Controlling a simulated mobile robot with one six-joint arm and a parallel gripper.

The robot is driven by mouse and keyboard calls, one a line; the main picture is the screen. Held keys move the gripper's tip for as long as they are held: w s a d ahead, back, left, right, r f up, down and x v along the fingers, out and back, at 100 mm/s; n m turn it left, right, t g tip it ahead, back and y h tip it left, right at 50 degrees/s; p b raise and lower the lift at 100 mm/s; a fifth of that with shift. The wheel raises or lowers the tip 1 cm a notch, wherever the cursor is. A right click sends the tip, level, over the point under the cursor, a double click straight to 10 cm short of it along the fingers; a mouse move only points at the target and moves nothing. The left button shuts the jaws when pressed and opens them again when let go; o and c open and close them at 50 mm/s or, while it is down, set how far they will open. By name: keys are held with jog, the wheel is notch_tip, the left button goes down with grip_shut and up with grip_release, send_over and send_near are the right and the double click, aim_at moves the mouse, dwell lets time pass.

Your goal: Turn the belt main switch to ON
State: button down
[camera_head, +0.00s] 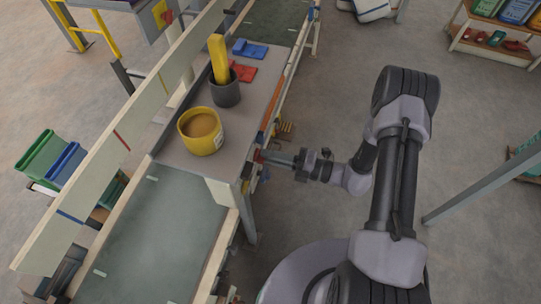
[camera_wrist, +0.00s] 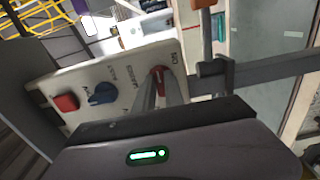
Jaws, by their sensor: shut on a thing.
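A cream control panel (camera_wrist: 120,66) fills the middle of the wrist view, tilted in the picture. It carries a red square button (camera_wrist: 66,103), a blue knob (camera_wrist: 102,94) and a red switch handle (camera_wrist: 158,72). My gripper (camera_wrist: 161,88) is at the red switch handle, its fingers shut on it and hiding part of it. Small lettering surrounds the switch, too small to read surely. In the head view my gripper (camera_head: 266,157) reaches left to the side of the conveyor frame, and the panel face cannot be made out there.
The green conveyor belt (camera_head: 160,240) runs below. Open floor lies right of the conveyor; a grey post (camera_head: 480,186) stands farther right.

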jog(key=c, duration=1.4)
grip_release()
jog(key=shift+c, duration=0.2)
jog(key=shift+d, duration=0.1)
jog(key=p+v, duration=0.1)
jog(key=v, duration=1.6)
jog(key=shift+p, duration=0.35)
jog(key=shift+s+d, duration=0.1)
